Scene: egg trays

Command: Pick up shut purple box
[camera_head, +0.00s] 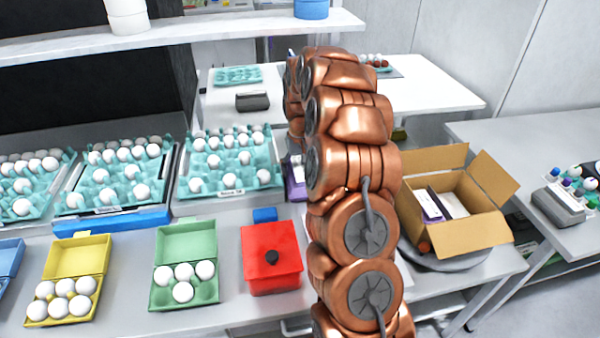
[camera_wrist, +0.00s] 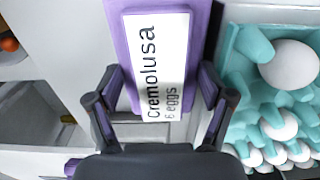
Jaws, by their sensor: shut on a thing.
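The shut purple box (camera_wrist: 160,60) fills the upper middle of the wrist view, with a white label reading "Cremolusa 6 eggs". My gripper (camera_wrist: 160,92) has one dark finger on each long side of the box and is shut on it. In the head view, part of the purple box (camera_head: 297,190) shows at the left edge of my copper arm. The arm hides the rest of it and the gripper there.
Teal egg trays (camera_head: 232,188) stand left of the purple box. A red box (camera_head: 271,262), an open green carton (camera_head: 186,240) and an open yellow carton (camera_head: 77,257) sit in front. An open cardboard box (camera_head: 470,230) holding purple-and-white packs stands right of my arm.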

